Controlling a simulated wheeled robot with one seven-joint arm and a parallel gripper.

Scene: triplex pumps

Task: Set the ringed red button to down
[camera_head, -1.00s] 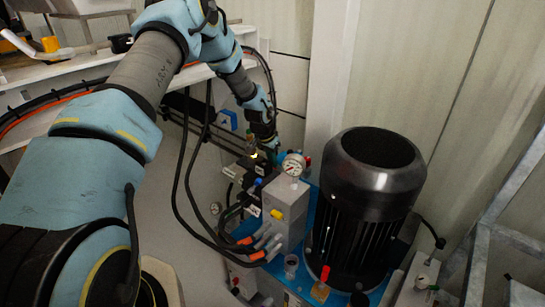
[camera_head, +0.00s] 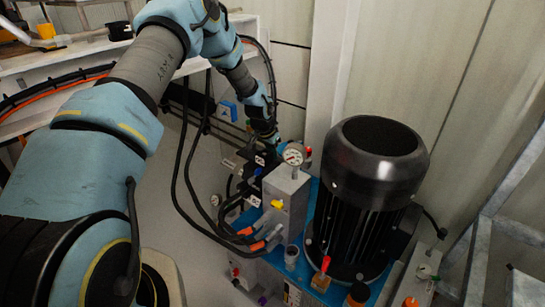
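I cannot pick out a ringed red button with certainty. A small red spot (camera_head: 236,272) shows low on the pump unit's front, too small to tell its shape or position. My gripper (camera_head: 266,141) is at the end of my arm, pointing down behind the grey block, just left of the gauge. Its fingers are too small and dark against the valves to tell whether they are open or shut, or whether they touch anything.
A large black motor (camera_head: 379,160) stands right of the grey block (camera_head: 289,196) on a blue base. Black hoses (camera_head: 181,190) hang left of the block. A red-tipped part (camera_head: 325,264) stands in front of the motor. Metal framing (camera_head: 500,200) is at the right.

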